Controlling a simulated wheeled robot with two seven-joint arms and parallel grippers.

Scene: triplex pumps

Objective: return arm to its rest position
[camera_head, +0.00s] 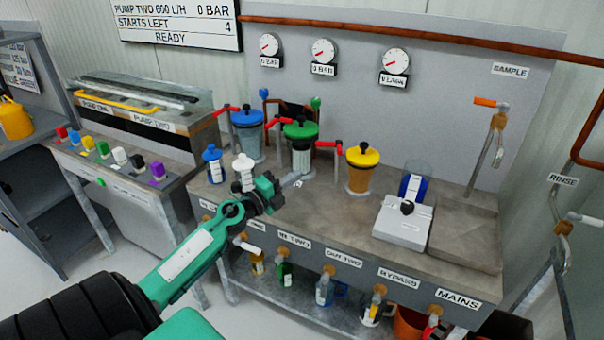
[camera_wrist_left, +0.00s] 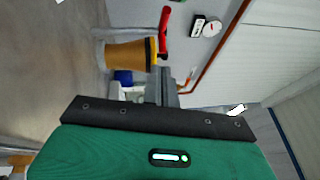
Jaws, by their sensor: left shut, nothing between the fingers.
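My left arm (camera_head: 190,258) comes in from the lower left in the head view, green and black. Its gripper (camera_head: 296,180) is over the pump bench, in front of the green-lidded canister (camera_head: 300,131). The gripper is shut and empty. In the left wrist view the green and dark gripper body (camera_wrist_left: 160,140) fills the lower part. My right gripper is not in view.
The blue-lidded canister (camera_head: 248,135) and yellow-lidded canister (camera_head: 361,168) stand on the bench (camera_head: 340,215) beside the gripper. Red valve handles (camera_head: 328,145) stick out there. A white scale-like box (camera_head: 403,222) sits to the right. Labelled taps line the bench front.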

